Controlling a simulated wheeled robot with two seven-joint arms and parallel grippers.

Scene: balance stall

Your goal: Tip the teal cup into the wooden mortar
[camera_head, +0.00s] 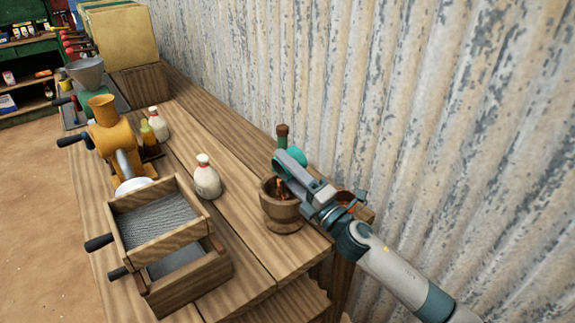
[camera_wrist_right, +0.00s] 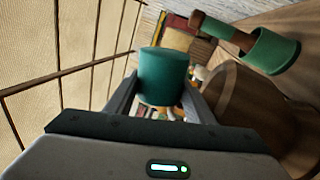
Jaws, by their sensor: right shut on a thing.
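The teal cup (camera_head: 291,157) is held by my right gripper (camera_head: 287,164) above the back rim of the wooden mortar (camera_head: 283,213). In the right wrist view the cup (camera_wrist_right: 163,76) sits between the two fingers, which are shut on it. That view is strongly rolled against the scene, and the cup appears tipped well over with the gripper. The mortar (camera_wrist_right: 243,112) is close beside it there. Orange-brown matter shows in the mortar's bowl; the gripper hides part of the opening. I cannot see inside the cup. My left gripper is out of view.
A brown and green mill-like object (camera_head: 282,136) stands behind the mortar; it also shows in the wrist view (camera_wrist_right: 270,50). A white bottle (camera_head: 207,180) stands left of the mortar. A wooden box (camera_head: 190,278) is at the front left. A corrugated wall (camera_head: 400,90) bounds the right.

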